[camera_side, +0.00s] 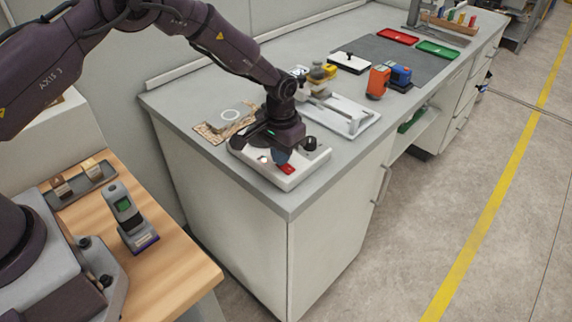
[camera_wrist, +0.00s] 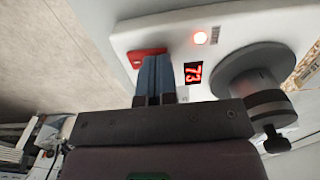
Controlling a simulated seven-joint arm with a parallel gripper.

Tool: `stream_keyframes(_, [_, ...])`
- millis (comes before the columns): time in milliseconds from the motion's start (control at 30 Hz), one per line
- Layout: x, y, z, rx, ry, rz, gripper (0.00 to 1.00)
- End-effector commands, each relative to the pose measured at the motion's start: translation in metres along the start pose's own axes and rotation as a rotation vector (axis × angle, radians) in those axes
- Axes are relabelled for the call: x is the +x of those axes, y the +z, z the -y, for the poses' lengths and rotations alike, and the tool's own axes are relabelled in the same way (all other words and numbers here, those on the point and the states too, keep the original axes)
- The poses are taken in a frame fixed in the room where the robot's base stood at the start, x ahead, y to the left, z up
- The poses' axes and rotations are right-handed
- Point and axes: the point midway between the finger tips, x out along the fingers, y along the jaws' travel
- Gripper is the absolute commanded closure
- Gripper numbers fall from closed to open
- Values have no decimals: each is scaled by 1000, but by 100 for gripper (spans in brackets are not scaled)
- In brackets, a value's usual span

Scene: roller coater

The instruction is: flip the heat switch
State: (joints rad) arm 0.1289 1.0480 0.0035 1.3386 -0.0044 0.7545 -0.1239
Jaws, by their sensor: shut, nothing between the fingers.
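The white control unit (camera_side: 255,172) sits on the near corner of the grey bench. The red switch also shows in the side view (camera_side: 287,170). My gripper (camera_side: 284,157) is shut and empty, pointing down at the switch. In the wrist view its blue fingertips (camera_wrist: 155,60) overlap the switch and hide part of it. I cannot tell whether they touch it.
A white tray (camera_side: 362,124) lies behind the unit. An orange device (camera_side: 378,82) and a blue one (camera_side: 400,74) stand farther back, near red (camera_side: 398,36) and green (camera_side: 437,48) trays. A handheld device (camera_side: 128,217) stands on the wooden table.

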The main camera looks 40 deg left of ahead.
Motion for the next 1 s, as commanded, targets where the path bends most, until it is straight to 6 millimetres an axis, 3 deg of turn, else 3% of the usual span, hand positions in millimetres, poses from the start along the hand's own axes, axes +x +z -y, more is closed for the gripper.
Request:
stream_keyframes(467, [3, 0, 0, 0, 0, 0, 100])
stream_keyframes(1000, [-39, 0, 0, 0, 0, -1, 100])
